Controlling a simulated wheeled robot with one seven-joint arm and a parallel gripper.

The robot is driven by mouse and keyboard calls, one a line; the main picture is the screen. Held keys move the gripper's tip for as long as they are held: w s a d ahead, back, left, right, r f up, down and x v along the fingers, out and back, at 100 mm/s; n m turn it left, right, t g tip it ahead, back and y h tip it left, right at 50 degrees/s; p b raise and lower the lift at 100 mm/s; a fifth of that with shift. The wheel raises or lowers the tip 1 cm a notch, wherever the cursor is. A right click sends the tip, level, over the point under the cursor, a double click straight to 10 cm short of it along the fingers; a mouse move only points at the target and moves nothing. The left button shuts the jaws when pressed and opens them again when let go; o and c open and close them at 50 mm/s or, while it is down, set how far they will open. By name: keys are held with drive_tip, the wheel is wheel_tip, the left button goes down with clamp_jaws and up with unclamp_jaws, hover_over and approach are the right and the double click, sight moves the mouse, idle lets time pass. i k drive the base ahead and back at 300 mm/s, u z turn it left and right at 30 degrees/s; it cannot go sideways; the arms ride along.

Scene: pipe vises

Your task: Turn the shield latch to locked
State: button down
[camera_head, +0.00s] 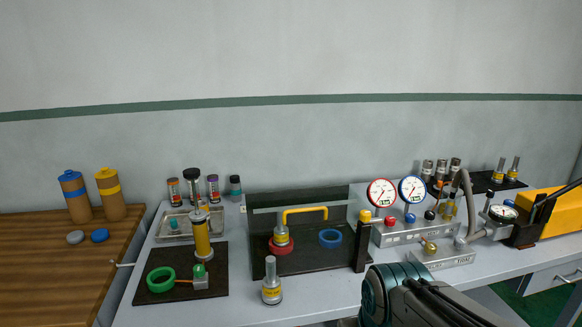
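A clear shield with a dark frame (262,201) stands on the grey bench in the middle of the head view. It has a yellow bar handle (305,210). At its right end is a dark upright post (361,248) with a yellow knob (365,215) on top, which may be the latch. Its locked or unlocked setting cannot be told from here. Behind the shield, a silver and yellow fitting stands in a red ring (281,247), beside a blue ring (330,237). My arm shows at the bottom right of centre, in front of the post; my gripper is not visible.
A silver fitting (271,285) stands in front of the shield. A dark mat (150,297) at left holds a green ring and yellow cylinder. A gauge panel (400,236), curved pipe and yellow machine (545,212) fill the right. Bench in front of the shield is partly clear.

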sight(365, 216)
drive_tip(key=z, duration=0.5)
drive_tip(key=k, duration=0.55)
drive_tip(key=z, duration=1.1)
drive_tip(key=i, duration=0.8)
drive_tip(key=u, duration=0.8)
drive_tip(key=i, duration=0.4)
drive_tip(key=u, duration=0.5)
